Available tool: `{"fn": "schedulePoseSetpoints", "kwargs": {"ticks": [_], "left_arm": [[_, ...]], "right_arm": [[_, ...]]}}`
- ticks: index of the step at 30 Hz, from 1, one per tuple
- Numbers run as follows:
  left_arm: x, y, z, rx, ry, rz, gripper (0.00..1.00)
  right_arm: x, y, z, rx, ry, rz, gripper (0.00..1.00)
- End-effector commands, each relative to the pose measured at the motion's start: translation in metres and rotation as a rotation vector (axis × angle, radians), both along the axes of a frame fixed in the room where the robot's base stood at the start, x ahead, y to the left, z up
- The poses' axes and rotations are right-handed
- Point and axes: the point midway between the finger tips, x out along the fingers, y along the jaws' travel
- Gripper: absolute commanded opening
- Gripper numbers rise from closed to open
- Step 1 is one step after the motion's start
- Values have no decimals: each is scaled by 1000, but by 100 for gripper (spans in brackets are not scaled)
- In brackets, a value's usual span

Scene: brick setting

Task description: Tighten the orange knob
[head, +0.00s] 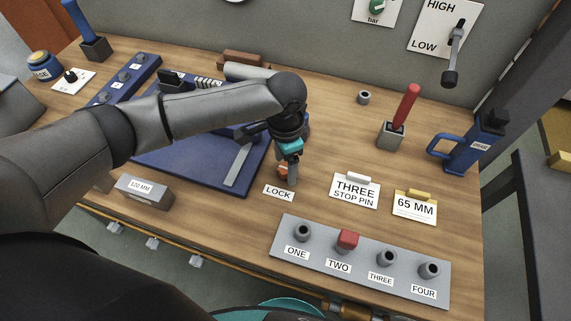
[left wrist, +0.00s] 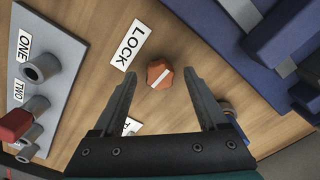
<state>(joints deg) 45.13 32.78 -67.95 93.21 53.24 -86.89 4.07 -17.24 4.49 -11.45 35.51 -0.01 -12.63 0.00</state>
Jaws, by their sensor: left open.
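The orange knob (left wrist: 159,75) sits on the wooden bench beside the LOCK label (left wrist: 128,45). It has a pale stripe across its top. In the head view the knob (head: 283,170) is partly hidden by my left gripper (head: 288,176), which points down over it. The LOCK label (head: 278,193) lies just in front. In the left wrist view my left gripper (left wrist: 163,90) is open, with its fingers apart on either side of the knob's near side. I cannot tell whether either finger touches it. My right gripper is not in view.
A blue plate fixture (head: 200,165) lies left of the knob. A grey strip (head: 360,275) with several pegs, one capped red (head: 347,240), is in front. Cards reading THREE STOP PIN (head: 355,191) and 65 MM (head: 415,208) stand to the right. Bare bench lies between knob and back wall.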

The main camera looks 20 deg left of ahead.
Motion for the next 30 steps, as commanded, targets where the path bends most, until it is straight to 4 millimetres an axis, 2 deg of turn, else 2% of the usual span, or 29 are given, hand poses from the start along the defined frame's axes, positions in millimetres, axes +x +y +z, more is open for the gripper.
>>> {"fn": "schedulePoseSetpoints", "kwargs": {"ticks": [9, 27, 30], "left_arm": [[0, 0, -3, 0, 0, -1, 76], [0, 0, -2, 0, 0, 0, 8], [0, 0, -2, 0, 0, 0, 0]], "right_arm": [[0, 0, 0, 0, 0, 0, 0], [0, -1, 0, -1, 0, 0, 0], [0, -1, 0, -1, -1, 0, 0]]}}
